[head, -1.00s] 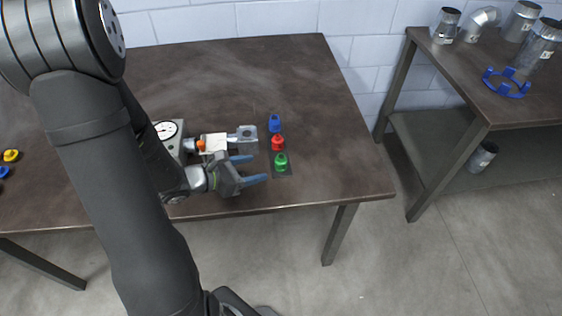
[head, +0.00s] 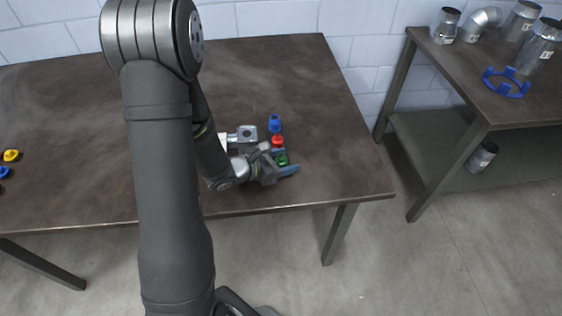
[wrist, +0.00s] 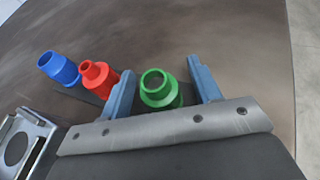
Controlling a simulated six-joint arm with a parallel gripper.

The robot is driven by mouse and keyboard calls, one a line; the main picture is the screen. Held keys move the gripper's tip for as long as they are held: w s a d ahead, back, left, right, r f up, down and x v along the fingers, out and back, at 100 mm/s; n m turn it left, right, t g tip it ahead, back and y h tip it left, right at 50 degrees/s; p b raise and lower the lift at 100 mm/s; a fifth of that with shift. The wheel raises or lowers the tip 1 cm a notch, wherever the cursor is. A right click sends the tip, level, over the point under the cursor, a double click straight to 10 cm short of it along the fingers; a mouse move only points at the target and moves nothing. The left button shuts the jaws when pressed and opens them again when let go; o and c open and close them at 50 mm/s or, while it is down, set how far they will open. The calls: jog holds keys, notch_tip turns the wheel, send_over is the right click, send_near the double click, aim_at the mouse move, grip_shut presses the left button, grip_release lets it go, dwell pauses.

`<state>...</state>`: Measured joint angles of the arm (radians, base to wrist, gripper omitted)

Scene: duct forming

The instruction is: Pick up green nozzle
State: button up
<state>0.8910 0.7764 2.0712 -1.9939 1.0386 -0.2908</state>
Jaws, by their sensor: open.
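The green nozzle (wrist: 160,92) stands between the two blue fingers of my gripper (wrist: 163,88) in the wrist view, with its round open top facing the camera. The fingers are apart, one on each side of it, and a gap shows on the right side. In the head view the green nozzle (head: 282,160) is partly hidden by my gripper (head: 282,162). The red nozzle (wrist: 98,77) is just left of the left finger, close to it. The blue nozzle (wrist: 58,68) is farther left.
A metal fixture with a round hole (wrist: 18,148) lies at the lower left of the wrist view. Yellow (head: 11,155) and blue pieces lie at the table's left. A second table (head: 440,75) with metal duct parts stands at the right. The brown table (head: 330,110) is clear right of the nozzles.

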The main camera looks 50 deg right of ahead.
jog(key=shift+d+f, duration=0.1)
jog(key=c, duration=1)
jog(key=shift+c, duration=0.2)
